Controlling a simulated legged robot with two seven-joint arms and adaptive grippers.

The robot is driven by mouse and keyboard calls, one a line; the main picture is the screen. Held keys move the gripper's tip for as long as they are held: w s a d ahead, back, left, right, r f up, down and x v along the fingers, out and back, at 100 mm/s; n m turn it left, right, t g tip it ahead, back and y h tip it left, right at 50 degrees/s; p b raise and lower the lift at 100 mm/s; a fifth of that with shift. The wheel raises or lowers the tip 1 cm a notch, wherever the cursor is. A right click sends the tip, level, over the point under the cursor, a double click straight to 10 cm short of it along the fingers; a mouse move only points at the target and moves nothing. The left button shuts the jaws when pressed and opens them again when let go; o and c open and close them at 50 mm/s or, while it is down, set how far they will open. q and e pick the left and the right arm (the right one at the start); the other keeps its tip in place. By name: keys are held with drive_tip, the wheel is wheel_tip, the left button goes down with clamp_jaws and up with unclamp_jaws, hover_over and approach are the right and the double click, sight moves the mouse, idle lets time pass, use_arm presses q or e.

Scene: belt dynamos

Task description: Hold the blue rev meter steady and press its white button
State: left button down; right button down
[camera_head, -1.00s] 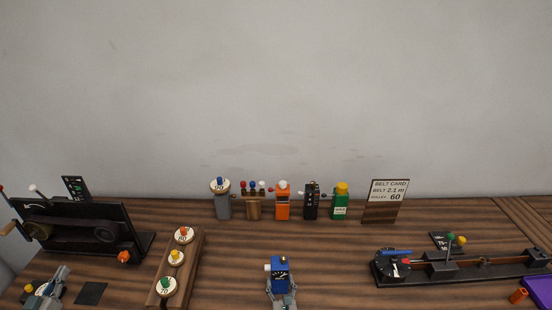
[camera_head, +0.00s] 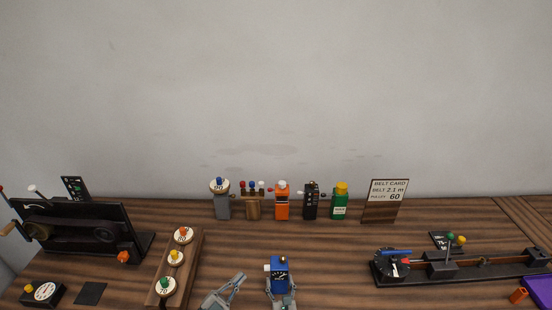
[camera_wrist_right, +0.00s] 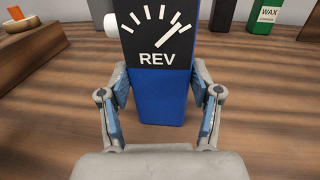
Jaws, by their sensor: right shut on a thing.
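The blue rev meter (camera_head: 279,272) stands near the front middle of the table, with a dark dial face on top. Its white button (camera_head: 266,267) sticks out from its left side and also shows in the right wrist view (camera_wrist_right: 112,25). My right gripper (camera_head: 281,297) is shut on the lower blue body of the meter; its fingers flank it in the right wrist view (camera_wrist_right: 161,95). My left gripper (camera_head: 240,280) is just left of the meter, apart from it, pointing up and right. Its fingertips look close together, but I cannot tell whether they are shut.
A wooden rack (camera_head: 176,262) with several round pulleys stands left of my left gripper. A round white gauge (camera_head: 45,291) lies at far left. Orange (camera_head: 282,204), black (camera_head: 311,203) and green (camera_head: 340,204) things line the back. A black track device (camera_head: 460,268) is at right.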

sight(267, 268)
drive_tip(key=shift+d+f, duration=0.1)
drive_tip(key=shift+f, duration=0.2)
use_arm(q)
drive_tip(key=w+a+f+m+g+y, duration=0.1)
drive_tip(key=w+a+f+m+y, duration=0.2)
drive_tip(key=w+f, duration=0.35)
use_arm(e)
drive_tip(key=shift+s+r, duration=0.1)
drive_tip(key=shift+s, duration=0.05)
drive_tip(key=shift+s+r, duration=0.1)
drive_tip(key=shift+w, duration=0.25)
use_arm(q)
drive_tip(key=w+d, duration=0.1)
drive_tip(key=d, duration=0.6)
drive_tip(key=shift+d+r+h, duration=0.3)
drive_tip(key=shift+d, duration=0.3)
use_arm(e)
drive_tip(key=shift+f, duration=0.2)
use_arm(q)
drive_tip(key=shift+s+d+r, duration=0.1)
drive_tip(key=shift+d+r, duration=0.05)
drive_tip(key=shift+d, duration=0.25)
use_arm(e)
drive_tip(key=shift+a, duration=0.25)
use_arm(q)
drive_tip(key=shift+a+r, duration=0.1)
drive_tip(key=shift+a, duration=0.15)
